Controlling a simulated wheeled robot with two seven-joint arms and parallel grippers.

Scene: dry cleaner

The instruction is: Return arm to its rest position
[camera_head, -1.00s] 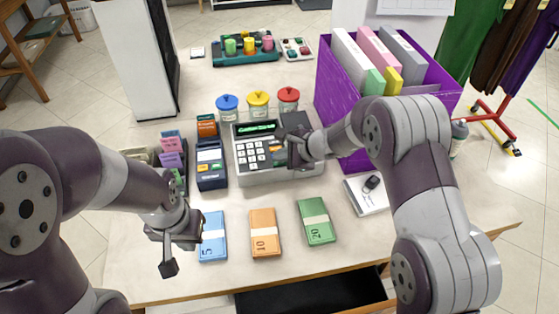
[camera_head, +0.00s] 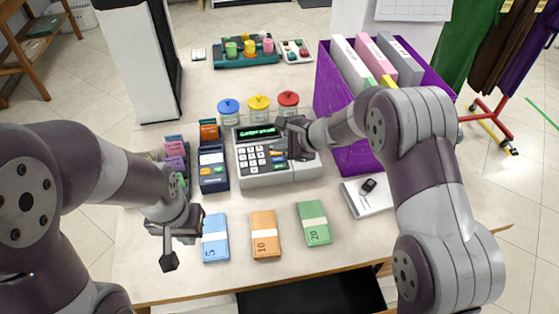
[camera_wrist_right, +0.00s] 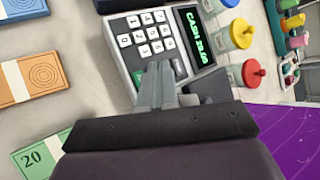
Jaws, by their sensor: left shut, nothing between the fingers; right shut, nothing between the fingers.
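My right gripper (camera_head: 296,151) is shut and empty, over the right part of the grey cash register (camera_head: 282,179). In the right wrist view its closed fingers (camera_wrist_right: 160,92) cover some of the lower keys. The register's display (camera_head: 258,132) is lit with green text; in the right wrist view it appears to start with "CASH" (camera_wrist_right: 192,38). My left gripper (camera_head: 170,258) is shut and empty at the left of the counter, beside the blue banknote bundle (camera_head: 215,247). I cannot tell whether the right fingertips touch the register.
Orange (camera_head: 265,243) and green (camera_head: 314,232) bundles lie in front of the register, above an open dark drawer (camera_head: 310,296). Three lidded jars (camera_head: 258,108) stand behind.

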